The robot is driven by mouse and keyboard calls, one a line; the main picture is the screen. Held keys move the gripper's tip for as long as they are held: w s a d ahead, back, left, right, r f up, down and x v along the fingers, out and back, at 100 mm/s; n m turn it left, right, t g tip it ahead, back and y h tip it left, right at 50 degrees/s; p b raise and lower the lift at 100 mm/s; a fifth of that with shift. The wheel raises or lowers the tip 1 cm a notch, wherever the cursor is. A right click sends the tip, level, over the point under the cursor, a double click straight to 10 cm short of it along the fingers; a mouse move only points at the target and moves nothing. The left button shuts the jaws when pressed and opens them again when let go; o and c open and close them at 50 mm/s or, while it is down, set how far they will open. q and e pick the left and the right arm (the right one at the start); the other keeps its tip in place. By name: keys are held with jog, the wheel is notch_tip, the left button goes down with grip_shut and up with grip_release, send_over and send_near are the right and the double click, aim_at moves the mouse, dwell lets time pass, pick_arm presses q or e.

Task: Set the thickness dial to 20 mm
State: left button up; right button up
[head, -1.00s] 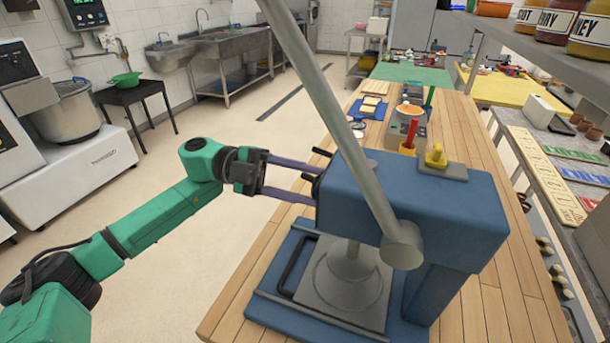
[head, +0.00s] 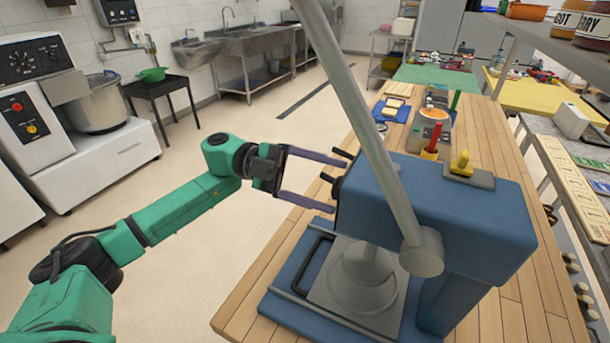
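The blue press (head: 450,205) stands on the wooden counter, with a long grey lever crossing in front of it. The thickness dial (head: 337,187) is a small black part on the press's left side, seen edge-on; its scale and setting cannot be read. My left gripper (head: 339,185) is open at that side, its two purple fingers spread above and below the black dial parts. I cannot tell whether either finger touches them. My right gripper is not in view.
A black handle (head: 303,262) and a round metal plate (head: 362,275) are at the press's base. A yellow knob (head: 461,163) is on its top. A red-handled item (head: 432,140) stands behind.

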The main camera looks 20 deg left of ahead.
pick_arm(q)
jog(key=w+a+b, duration=0.1)
jog(key=a+b, duration=0.2)
jog(key=a, duration=1.1)
jog(key=shift+b, duration=0.3)
jog(key=shift+a, duration=0.1)
